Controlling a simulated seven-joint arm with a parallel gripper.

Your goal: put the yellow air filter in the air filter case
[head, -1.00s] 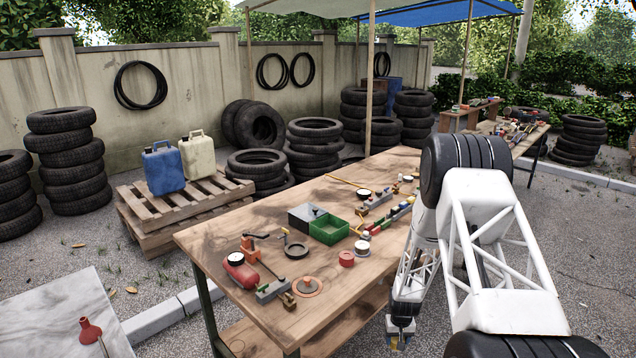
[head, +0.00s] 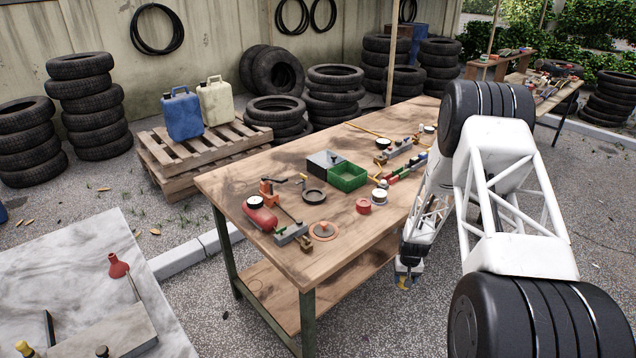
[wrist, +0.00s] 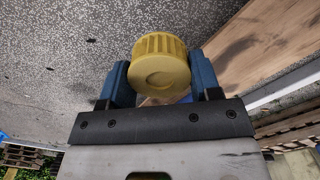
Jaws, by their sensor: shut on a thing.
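The yellow air filter (wrist: 160,68) is a short, ribbed, round yellow piece with a flat face in the wrist view. It sits between the two blue fingers of my gripper (wrist: 161,78), which is shut on it. In the head view my gripper (head: 404,278) hangs beside the right long edge of the wooden table, over the gravel. Only a small bit of the filter (head: 403,284) shows below it there. I cannot tell which thing, if any, is the air filter case.
The wooden table (head: 330,243) holds a green tray (head: 347,177), a dark box (head: 322,162), a red canister (head: 259,215) and small tools. A pale marbled table (head: 60,275) at lower left bears a red funnel (head: 118,265) and a grey block (head: 100,338). Gravel lies between them.

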